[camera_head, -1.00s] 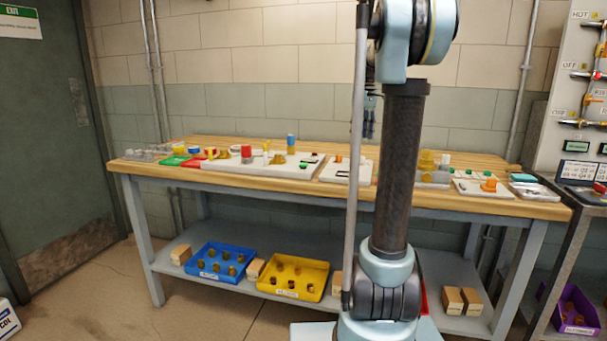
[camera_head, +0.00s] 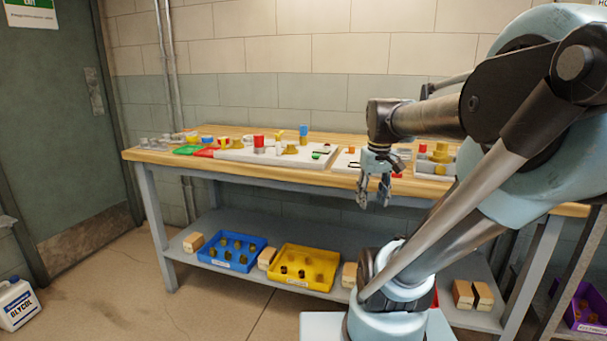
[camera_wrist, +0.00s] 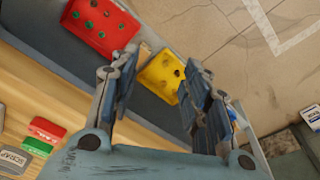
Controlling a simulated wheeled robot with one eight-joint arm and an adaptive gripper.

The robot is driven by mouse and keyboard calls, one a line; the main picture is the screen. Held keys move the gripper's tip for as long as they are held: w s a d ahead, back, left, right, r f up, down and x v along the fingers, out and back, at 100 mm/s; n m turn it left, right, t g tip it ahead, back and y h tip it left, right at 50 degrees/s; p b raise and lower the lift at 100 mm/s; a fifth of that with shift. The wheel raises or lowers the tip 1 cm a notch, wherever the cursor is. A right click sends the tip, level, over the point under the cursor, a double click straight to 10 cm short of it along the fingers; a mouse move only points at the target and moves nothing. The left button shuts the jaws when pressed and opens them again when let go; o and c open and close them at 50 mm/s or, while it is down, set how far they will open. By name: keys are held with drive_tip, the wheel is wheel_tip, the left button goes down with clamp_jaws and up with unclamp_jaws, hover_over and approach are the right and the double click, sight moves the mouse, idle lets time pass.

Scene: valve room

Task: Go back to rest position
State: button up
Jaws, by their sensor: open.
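My gripper (camera_head: 375,192) hangs from my bent arm in the head view, fingers pointing down, in front of the workbench's front edge. Its fingers are apart with nothing between them. In the wrist view my gripper (camera_wrist: 160,95) is also open and empty. The workbench (camera_head: 230,165) has a wooden top. Beyond the fingers in the wrist view are a yellow bin (camera_wrist: 150,85) and a red bin (camera_wrist: 80,35) on the lower shelf. My arm hides part of the bench's right side.
White boards with coloured fittings (camera_head: 235,155) lie along the bench top. The lower shelf holds a blue bin (camera_head: 225,262), a yellow bin (camera_head: 325,288) and wooden blocks (camera_head: 462,294). A purple bin (camera_head: 585,310) is at right. A white jug (camera_head: 15,305) stands on the floor at left.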

drive_tip(key=s+a+f+m, duration=0.1)
drive_tip(key=s+f+m, duration=0.1)
drive_tip(key=s+f, duration=0.7)
wheel_tip(320, 180, down, 3)
drive_tip(key=shift+r+t, duration=0.1)
drive_tip(key=shift+t, duration=0.2)
drive_tip(key=shift+s, duration=0.1)
drive_tip(key=shift+w+f, duration=0.25)
drive_tip(key=shift+w, duration=0.2)
